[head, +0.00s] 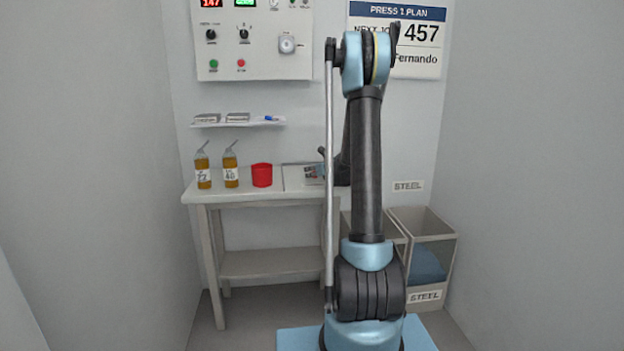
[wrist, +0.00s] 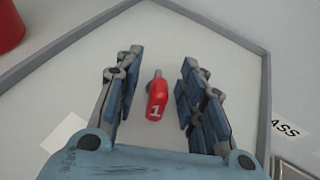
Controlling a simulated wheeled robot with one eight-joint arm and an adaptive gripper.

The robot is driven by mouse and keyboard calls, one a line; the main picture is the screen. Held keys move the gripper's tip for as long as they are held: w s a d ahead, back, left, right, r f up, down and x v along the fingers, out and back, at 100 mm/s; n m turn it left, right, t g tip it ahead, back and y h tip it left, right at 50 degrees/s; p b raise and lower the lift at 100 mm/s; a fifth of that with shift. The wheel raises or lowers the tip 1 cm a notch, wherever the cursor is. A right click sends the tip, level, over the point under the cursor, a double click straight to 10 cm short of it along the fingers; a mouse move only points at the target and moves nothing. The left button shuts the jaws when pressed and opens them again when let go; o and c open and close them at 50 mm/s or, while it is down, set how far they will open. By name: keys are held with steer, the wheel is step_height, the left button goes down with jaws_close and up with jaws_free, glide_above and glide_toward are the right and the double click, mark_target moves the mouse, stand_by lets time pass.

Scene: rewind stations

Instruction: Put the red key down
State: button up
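The red key (wrist: 156,98) has a red head marked "1" and a short grey shaft pointing away from my gripper. In the wrist view it lies between the fingers of my gripper (wrist: 161,62), with a visible gap on each side. The fingers are open and do not touch it. Below it is the pale floor of a grey-rimmed tray (wrist: 75,37); the key seems to rest there. In the head view the tray (head: 296,183) sits on the table, partly behind my arm; the key and fingertips cannot be made out there.
A red cup (head: 262,175) and two amber bottles (head: 203,170) (head: 230,170) stand left of the tray on the table (head: 240,192). A small shelf (head: 238,122) hangs above. Bins (head: 430,250) labelled STEEL stand at right. A wall panel (head: 255,50) is above.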

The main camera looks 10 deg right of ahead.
jaws_close()
